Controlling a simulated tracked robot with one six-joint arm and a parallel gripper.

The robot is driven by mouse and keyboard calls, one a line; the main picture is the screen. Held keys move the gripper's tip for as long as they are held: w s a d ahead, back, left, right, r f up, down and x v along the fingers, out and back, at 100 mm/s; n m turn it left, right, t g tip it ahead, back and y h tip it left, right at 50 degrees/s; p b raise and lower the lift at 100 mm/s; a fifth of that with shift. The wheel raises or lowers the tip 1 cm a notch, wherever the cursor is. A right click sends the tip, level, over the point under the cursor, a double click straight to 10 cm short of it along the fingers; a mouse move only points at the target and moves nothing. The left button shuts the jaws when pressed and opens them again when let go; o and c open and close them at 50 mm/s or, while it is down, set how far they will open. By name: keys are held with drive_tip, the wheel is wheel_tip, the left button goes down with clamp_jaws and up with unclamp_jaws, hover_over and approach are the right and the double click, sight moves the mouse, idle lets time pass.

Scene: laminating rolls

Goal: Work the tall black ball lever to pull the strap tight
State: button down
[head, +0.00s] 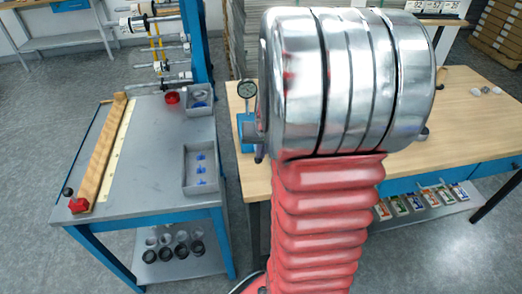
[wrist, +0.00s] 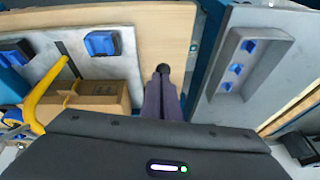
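A small black ball (head: 68,191) sits on a short stem at a red block (head: 78,205), at the near left corner of the grey table. In the head view my arm hides most of the gripper.
A grey tray with blue parts (head: 185,180) lies on the grey table's right side, and also shows in the wrist view (wrist: 222,95). Rollers (head: 150,22) fill the back. A cardboard box (wrist: 98,100) lies left.

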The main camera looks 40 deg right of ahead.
drive_tip(key=shift+s+a+f, duration=0.25)
drive_tip(key=shift+f, duration=0.3)
drive_tip(key=r, duration=0.1)
drive_tip(key=w+d+r, duration=0.1)
drive_tip(key=r, duration=0.3)
drive_tip(key=shift+w+d, duration=0.15)
drive_tip(key=shift+d, duration=0.2)
drive_tip(key=s+a+r, duration=0.3)
drive_tip(key=s+r, duration=0.3)
drive_tip(key=shift+a, duration=0.3)
drive_tip(key=shift+s, duration=0.15)
drive_tip(key=s+a+r+n, duration=0.1)
drive_tip(key=a+n, duration=0.1)
drive_tip(key=a, duration=0.7)
drive_tip(key=s+a+r+n+t+y, duration=0.1)
drive_tip(key=s+a+r+n, duration=0.1)
drive_tip(key=a, duration=0.7)
drive_tip(key=s+a+r+n+y, duration=0.1)
drive_tip(key=a+n, duration=0.3)
drive_tip(key=a, duration=0.5)
drive_tip(key=shift+s+r+t, duration=0.4)
drive_tip(key=shift+s+r, duration=0.2)
drive_tip(key=shift+r, duration=0.05)
idle(0.4)
